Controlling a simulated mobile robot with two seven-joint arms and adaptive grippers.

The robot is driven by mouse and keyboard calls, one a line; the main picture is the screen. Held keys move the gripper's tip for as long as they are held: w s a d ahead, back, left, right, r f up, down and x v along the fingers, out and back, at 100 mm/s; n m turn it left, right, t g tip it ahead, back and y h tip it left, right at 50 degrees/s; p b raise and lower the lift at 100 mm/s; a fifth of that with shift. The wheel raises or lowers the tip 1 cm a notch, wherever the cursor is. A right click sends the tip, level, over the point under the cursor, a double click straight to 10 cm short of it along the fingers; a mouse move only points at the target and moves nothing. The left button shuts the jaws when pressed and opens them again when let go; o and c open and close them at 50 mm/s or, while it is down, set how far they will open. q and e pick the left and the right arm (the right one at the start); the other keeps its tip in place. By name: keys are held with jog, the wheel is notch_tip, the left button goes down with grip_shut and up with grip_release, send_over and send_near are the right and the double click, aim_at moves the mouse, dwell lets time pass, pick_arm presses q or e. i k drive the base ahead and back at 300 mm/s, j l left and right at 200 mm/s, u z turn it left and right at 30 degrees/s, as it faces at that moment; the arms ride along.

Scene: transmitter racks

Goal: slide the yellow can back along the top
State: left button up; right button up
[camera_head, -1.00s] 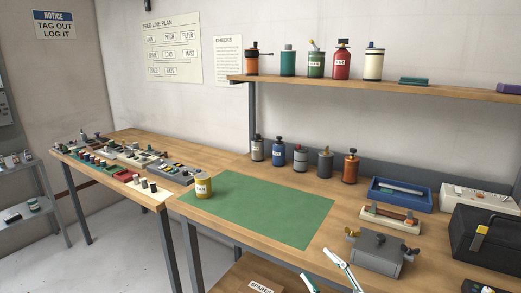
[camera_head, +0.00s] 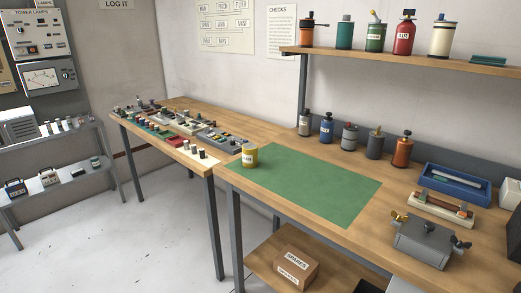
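The yellow can (camera_head: 250,156) stands upright at the left corner of the green mat (camera_head: 312,186), on the wooden bench top (camera_head: 231,178). It has a pale label on its front. It is near the bench's front left edge. Neither of my grippers shows in the head view now.
Several canisters (camera_head: 349,137) stand along the back of the bench. A blue tray (camera_head: 455,187) and a grey metal box (camera_head: 425,240) are at the right. Small parts crowd the left bench (camera_head: 182,128). A shelf (camera_head: 410,60) hangs above. The mat is clear beyond the can.

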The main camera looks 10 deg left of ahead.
aim_at(250, 151)
jog(key=i+j+z, duration=0.25)
jog(key=j, duration=0.2)
jog(key=i+j+z, duration=0.2)
jog(key=j, duration=0.25)
jog(key=j+z, duration=0.25)
jog(key=j, duration=0.2)
jog(key=j+z, duration=0.2)
jog(key=j, duration=0.3)
jog(key=i, duration=0.05)
